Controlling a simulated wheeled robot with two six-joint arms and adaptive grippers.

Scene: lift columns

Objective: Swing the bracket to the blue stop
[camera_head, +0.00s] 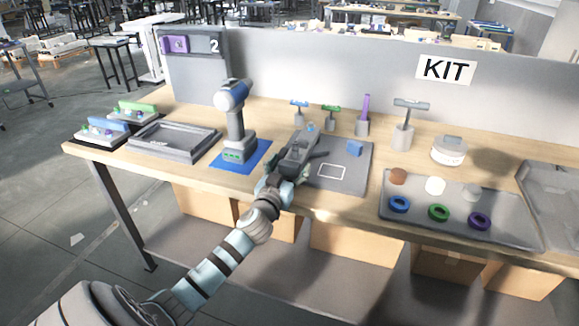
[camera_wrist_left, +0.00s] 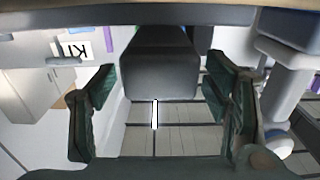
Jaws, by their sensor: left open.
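The blue stop (camera_head: 354,148) is a small block at the right of a grey plate (camera_head: 352,180) with a white outlined rectangle on it. My left gripper (camera_head: 306,140) is over the left part of this plate, left of the blue stop, and covers much of what is there. In the left wrist view its two fingers (camera_wrist_left: 160,75) stand apart, on either side of a dark grey block (camera_wrist_left: 160,62), which looks like part of the bracket. I cannot tell whether either finger touches it. The bracket's angle is hidden in the head view. My right gripper is not in view.
A power drill (camera_head: 234,115) stands on a blue mat left of my gripper. Behind the plate stand T-handled tools (camera_head: 330,118) and a purple one (camera_head: 363,118). A tray of rings (camera_head: 460,228) lies right, an empty-looking tray (camera_head: 175,142) left.

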